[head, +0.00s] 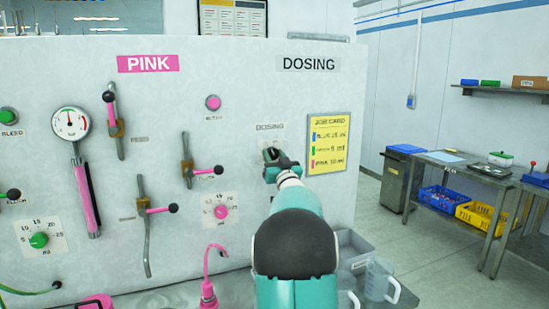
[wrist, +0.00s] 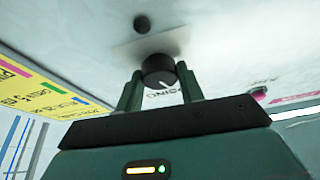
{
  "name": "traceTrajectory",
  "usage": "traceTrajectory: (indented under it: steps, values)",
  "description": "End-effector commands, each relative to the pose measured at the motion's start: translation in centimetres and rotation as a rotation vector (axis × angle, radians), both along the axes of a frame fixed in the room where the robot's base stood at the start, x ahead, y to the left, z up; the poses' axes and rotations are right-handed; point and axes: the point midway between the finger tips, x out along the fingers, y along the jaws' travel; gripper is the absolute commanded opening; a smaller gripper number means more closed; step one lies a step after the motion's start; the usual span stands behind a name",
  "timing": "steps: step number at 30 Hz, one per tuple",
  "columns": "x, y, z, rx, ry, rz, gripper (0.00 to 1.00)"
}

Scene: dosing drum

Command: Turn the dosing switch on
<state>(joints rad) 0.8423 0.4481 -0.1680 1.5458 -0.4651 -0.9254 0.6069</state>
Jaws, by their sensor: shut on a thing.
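The dosing switch is a black round knob (wrist: 157,69) with a white pointer line, on a pale plate marked DOSING (head: 270,128) on the white panel. My gripper (head: 271,156) reaches up to it from the front in the head view. In the wrist view, the two green fingers of my gripper (wrist: 160,82) stand on either side of the knob and are shut on it. The pointer line slants on the knob's face; which setting it marks I cannot tell. In the head view the gripper mostly hides the knob.
A yellow job card (head: 328,143) is right of the switch. Pink-line levers (head: 203,171), a pink dial (head: 220,211) and a gauge (head: 71,124) are to the left. Clear jugs (head: 380,281) and a grey tray (head: 353,248) are low in front. A workbench (head: 445,165) stands at right.

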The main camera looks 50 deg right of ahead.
Motion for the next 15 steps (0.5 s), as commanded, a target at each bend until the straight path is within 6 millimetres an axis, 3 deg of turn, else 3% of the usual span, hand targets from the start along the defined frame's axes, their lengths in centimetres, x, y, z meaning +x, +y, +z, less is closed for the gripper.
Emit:
traceTrajectory:
  steps: [15]
  values:
    - [0.08,0.24,0.11,0.386,-0.23,0.001,0.15]
